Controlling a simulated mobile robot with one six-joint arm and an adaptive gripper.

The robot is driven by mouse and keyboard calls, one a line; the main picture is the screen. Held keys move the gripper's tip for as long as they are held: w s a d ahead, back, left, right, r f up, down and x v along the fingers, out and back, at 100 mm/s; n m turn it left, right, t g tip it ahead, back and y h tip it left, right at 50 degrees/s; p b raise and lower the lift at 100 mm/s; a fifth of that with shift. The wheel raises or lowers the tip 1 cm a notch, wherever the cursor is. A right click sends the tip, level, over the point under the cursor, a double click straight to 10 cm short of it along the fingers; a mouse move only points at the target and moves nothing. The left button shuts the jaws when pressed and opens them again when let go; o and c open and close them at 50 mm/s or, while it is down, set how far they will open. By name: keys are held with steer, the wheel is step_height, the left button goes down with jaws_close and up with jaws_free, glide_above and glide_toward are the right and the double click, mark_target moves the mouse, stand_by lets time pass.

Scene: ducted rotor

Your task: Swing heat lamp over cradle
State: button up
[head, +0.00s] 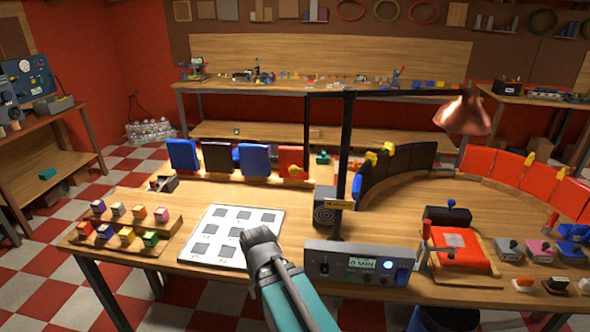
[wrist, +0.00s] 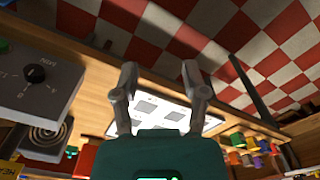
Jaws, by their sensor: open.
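The heat lamp has a copper shade (head: 463,115) hanging at the right end of a black horizontal arm (head: 410,93). The arm sits on a black upright post (head: 345,150) with a yellow tag. The shade is above the right part of the bench, near the curved row of black and red panels (head: 510,167). I cannot tell for certain which piece is the cradle; a wooden frame with a red block (head: 460,255) stands at the right front. My gripper (head: 258,238) is open and empty over the white board, left of the post; its two fingers (wrist: 158,75) show apart in the wrist view.
A control box (head: 360,265) with a lit display stands at the bench front, right of my gripper. A white board with dark squares (head: 232,233) lies left of the post. Coloured blocks (head: 125,225) stand at the left end. Blue, black and red panels (head: 235,160) line the back.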

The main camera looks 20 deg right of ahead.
steer(key=shift+a, duration=0.1)
steer(key=o, duration=0.4)
steer(key=shift+w, duration=0.15)
steer(key=w+d+r+m+h, duration=0.3)
steer(key=w+d+m+h, duration=0.15)
steer(key=w, duration=0.25)
steer(key=w+d+r+m+h, duration=0.3)
steer(key=w+d+h, duration=0.15)
steer(key=w, duration=0.25)
steer(key=w+r+m+h, duration=0.3)
steer(key=w+r, duration=0.1)
steer(key=w+r+m+g+h, duration=0.1)
steer(key=w+r+m+h, duration=0.2)
steer(key=w+r, duration=0.1)
steer(key=w+r+m+h, duration=0.3)
steer(key=w+r, duration=0.2)
steer(key=shift+w+a+m+g, duration=0.2)
steer(key=shift+a+m+g, duration=0.05)
steer(key=shift+a+g, duration=0.15)
